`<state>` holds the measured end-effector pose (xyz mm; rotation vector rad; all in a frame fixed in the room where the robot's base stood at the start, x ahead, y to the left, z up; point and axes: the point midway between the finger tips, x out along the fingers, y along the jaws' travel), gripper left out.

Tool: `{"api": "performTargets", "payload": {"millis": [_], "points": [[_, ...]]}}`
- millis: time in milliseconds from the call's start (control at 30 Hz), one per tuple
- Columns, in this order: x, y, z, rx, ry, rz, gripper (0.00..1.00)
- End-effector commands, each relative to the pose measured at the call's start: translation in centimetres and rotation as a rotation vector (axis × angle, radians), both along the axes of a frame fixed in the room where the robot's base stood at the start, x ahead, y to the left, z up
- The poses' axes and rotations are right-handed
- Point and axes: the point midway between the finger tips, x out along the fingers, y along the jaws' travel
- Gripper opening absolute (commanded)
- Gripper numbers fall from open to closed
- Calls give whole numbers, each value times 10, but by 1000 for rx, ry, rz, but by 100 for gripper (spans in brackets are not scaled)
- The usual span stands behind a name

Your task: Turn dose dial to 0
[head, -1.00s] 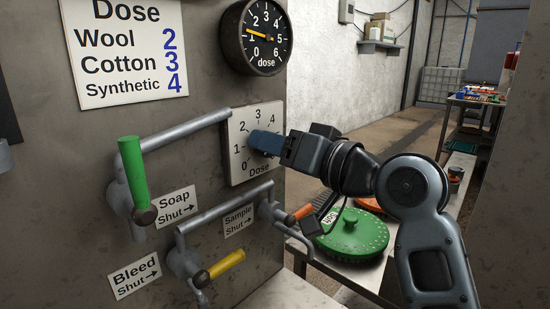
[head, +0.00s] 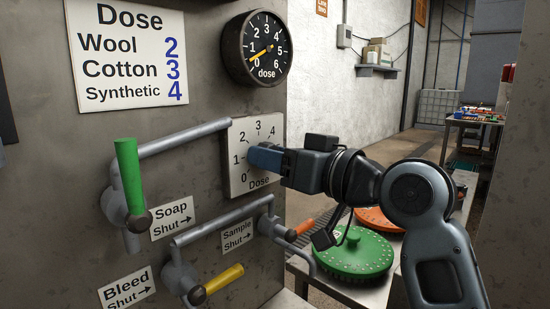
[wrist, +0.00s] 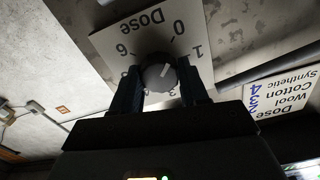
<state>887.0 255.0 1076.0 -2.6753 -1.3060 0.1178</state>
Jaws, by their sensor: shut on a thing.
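The dose dial is a round grey knob (wrist: 158,76) on a white plate (head: 240,130) numbered 0 to 6. My gripper (head: 266,158) is shut on the knob, with one finger on each side in the wrist view. In the head view my fingers hide the knob. In the wrist view the knob's white mark points toward the 0 to 1 side of the scale; its exact reading is hard to tell. The round black dose gauge (head: 270,75) above has its yellow needle between 0 and 1, close to 0.
Left and below are a green soap lever (head: 130,172), a yellow bleed lever (head: 222,279) and an orange sample lever (head: 303,229) on pipes. A dose chart (head: 125,50) hangs above. A green lidded disc (head: 352,256) lies on a bench at right.

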Motion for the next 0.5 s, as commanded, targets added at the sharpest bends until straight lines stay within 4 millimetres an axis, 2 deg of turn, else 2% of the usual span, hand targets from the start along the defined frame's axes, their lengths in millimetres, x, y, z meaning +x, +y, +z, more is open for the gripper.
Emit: {"api": "performTargets", "payload": {"millis": [100,133,367,500], "points": [[0,0,-3,-4,4,1,13],[0,0,-3,-4,4,1,46],[0,0,-1,-2,3,1,68],[0,0,-1,-1,2,0,69]]}}
